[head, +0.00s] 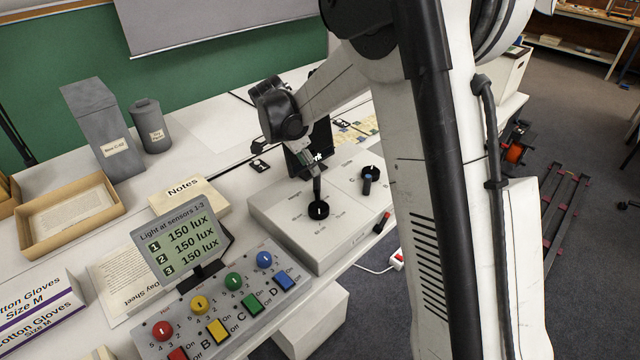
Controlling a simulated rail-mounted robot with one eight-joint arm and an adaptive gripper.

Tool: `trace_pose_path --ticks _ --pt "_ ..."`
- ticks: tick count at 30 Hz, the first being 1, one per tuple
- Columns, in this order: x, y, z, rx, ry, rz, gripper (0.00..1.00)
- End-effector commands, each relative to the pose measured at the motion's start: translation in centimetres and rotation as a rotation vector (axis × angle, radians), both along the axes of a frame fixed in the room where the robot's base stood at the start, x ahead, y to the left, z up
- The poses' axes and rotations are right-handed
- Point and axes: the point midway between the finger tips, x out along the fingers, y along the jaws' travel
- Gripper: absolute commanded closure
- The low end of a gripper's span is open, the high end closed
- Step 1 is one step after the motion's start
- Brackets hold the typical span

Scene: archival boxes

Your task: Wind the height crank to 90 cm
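The height crank (318,211) is a black round dial with a pale mark on its hub. It sits on the left part of a white control box (285,232), with small printed labels around it that are too small to read surely. A dark upright piece rises from the dial's far side. My gripper (316,180) points down from above and reaches that piece. Whether its fingers are closed around the piece is too small to tell.
A second black crank (370,174) with a blue-grey handle stands to the right on the box. A red-and-black switch (382,222) is at the box's right edge. In front left are a button panel (225,310) and a lux display (183,245). My arm hides the table's right part.

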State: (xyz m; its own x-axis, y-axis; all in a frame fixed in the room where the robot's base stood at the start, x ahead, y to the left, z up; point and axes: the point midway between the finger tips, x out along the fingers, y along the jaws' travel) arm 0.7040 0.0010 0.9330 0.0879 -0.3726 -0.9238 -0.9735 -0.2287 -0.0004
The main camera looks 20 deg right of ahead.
Motion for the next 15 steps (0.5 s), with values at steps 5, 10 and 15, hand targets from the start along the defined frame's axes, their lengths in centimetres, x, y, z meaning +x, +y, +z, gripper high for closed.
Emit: trace_pose_path --ticks 5,10,15 --pt "0.3 -1.4 -3.3 0.0 0.001 0.0 0.63" --pt "0.5 -2.5 -6.0 0.0 0.001 -0.001 0.63" --pt "0.7 -3.2 -7.9 0.0 0.001 0.001 0.63"
